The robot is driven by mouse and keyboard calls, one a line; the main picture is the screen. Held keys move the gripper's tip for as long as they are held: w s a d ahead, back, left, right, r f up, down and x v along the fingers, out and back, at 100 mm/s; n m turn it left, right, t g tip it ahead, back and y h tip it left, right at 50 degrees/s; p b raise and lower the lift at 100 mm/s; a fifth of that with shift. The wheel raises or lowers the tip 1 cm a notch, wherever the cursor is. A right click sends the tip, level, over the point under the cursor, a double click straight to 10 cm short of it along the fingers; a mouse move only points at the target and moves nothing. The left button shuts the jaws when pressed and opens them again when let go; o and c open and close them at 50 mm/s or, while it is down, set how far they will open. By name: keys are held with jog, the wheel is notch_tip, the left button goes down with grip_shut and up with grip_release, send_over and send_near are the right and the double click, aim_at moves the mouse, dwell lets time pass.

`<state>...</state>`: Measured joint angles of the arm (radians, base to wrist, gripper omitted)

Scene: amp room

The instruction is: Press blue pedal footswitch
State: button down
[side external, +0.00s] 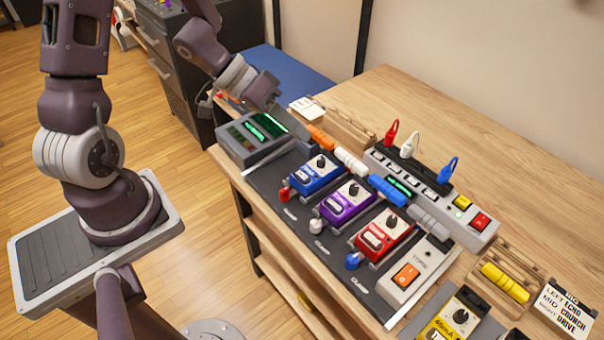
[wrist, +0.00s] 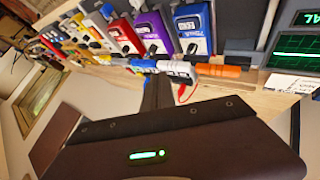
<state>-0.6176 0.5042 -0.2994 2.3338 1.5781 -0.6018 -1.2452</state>
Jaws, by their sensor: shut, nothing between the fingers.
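The blue pedal (side external: 316,176) stands on the dark pedalboard, leftmost of a row of three, beside the purple pedal (side external: 348,201). It has a dark knob and a pale label; its footswitch is too small to make out clearly. The blue pedal also shows at the top of the wrist view (wrist: 194,28). My gripper (side external: 268,103) is up behind and left of the blue pedal, apart from it. In the wrist view its dark fingers (wrist: 157,92) are together with nothing between them.
A red pedal (side external: 383,234) stands right of the purple one. A grey box with a green screen (side external: 254,137) is left of the blue pedal. Coloured cylinders, a power strip (side external: 440,200) and upright plugs line the back. Bare wooden tabletop (side external: 480,130) lies behind.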

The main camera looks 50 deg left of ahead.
aim_at(297, 175)
jog(key=shift+f, duration=4.45)
jog(key=shift+f, duration=0.4)
jog(key=shift+f, duration=0.45)
jog(key=shift+r, duration=0.9)
jog(key=shift+r, duration=2.5)
